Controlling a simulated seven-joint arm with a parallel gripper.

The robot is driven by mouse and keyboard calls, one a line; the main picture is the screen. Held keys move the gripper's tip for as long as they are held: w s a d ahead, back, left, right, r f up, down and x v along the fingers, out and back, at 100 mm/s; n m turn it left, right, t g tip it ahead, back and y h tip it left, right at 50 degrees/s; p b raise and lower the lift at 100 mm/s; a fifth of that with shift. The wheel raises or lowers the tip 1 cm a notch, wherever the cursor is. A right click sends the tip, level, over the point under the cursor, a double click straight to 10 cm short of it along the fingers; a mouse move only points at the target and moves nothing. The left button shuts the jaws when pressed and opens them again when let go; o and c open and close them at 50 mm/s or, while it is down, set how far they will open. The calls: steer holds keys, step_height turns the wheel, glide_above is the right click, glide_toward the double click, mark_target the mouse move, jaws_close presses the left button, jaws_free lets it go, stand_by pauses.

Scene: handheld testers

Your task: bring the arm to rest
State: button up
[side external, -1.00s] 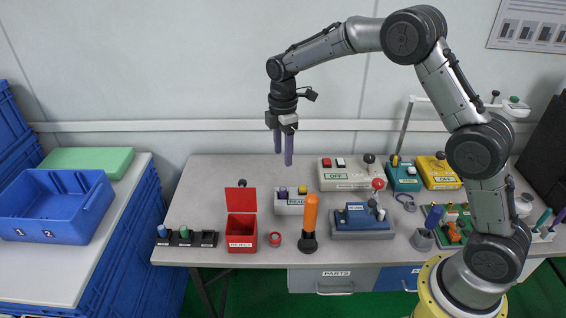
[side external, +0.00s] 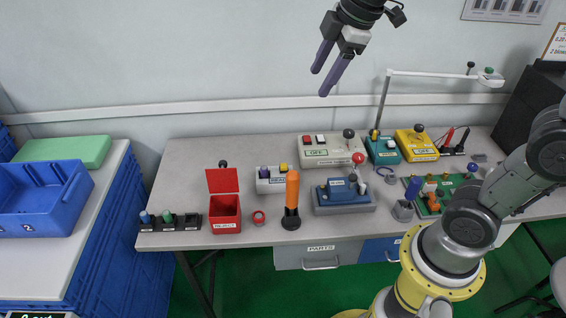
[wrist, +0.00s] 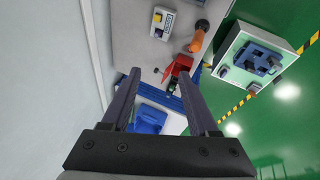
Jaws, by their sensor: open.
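My gripper (side external: 325,75) is high above the back of the bench in the side view, in front of the pale wall. Its two purple-grey fingers are apart with nothing between them. In the wrist view my gripper (wrist: 158,100) also shows its fingers spread and empty. It touches nothing. My arm's upper links run out of the top of the side view, and my lower links stand at the right.
The grey bench (side external: 200,160) holds an open red box (side external: 225,212), an orange-handled tool (side external: 292,195), a blue tester (side external: 345,195) and several other devices. A lamp (side external: 440,74) stands at the back right. A blue crate (side external: 40,208) is at left. Air around my gripper is clear.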

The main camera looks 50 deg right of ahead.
steer(key=s+f+m, duration=0.3)
steer(key=s+m, duration=0.2)
steer(key=s, duration=0.3)
steer(key=s+f+m+t, duration=0.1)
steer(key=s+f+m, duration=0.3)
steer(key=s+m, duration=0.2)
steer(key=s, duration=0.2)
steer(key=shift+s+f, duration=0.15)
steer(key=shift+s, duration=0.25)
stand_by(0.3)
